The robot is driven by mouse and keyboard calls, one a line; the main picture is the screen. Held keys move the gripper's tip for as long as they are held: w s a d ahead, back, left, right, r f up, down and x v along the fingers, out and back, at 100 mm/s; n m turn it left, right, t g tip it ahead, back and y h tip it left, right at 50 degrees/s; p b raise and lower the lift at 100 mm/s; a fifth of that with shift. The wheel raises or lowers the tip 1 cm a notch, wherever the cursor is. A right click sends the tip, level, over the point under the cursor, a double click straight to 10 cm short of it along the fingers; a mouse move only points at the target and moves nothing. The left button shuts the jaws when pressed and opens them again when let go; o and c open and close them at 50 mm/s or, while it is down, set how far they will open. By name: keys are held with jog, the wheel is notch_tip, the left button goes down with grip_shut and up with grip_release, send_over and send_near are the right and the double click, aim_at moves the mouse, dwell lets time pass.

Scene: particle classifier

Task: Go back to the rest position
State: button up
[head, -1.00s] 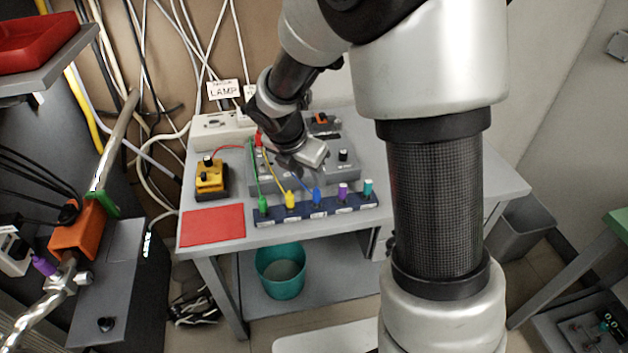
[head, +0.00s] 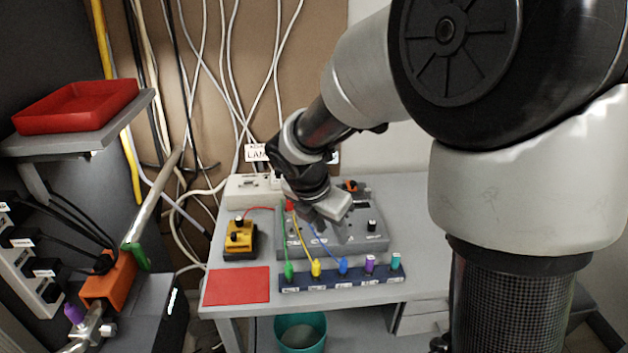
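My gripper (head: 318,218) is at the end of my arm, above the grey device (head: 350,238) on the table. The wrist hides the fingers, so I cannot see whether they are open or shut. The grey device has black knobs, and red, yellow and blue leads run near it. In front of it a dark blue strip (head: 343,286) carries several coloured plugs: green, yellow, blue, purple and teal. My arm comes in from the right and covers much of the right side of the head view.
A white box (head: 250,190) stands behind. A red tray (head: 77,104) sits on a shelf at left. A teal bin (head: 300,333) is below the table.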

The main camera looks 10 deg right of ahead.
jog(key=s+d+r+m+t+y+p, duration=0.1)
jog(key=s+r+m+p, duration=0.4)
jog(key=s+r+m, duration=0.5)
jog(key=s+d+r+m+t+y+p, duration=0.1)
jog(key=s+r+m+p, duration=0.4)
jog(key=s+r+m, duration=0.5)
notch_tip(320, 180, up, 4)
jog(key=d+m+y, duration=0.1)
jog(key=d+m, duration=0.1)
jog(key=m, duration=0.5)
jog(key=shift+s+d+f+p, duration=0.2)
jog(key=shift+d+f+p, duration=0.05)
jog(key=shift+d+p, duration=0.1)
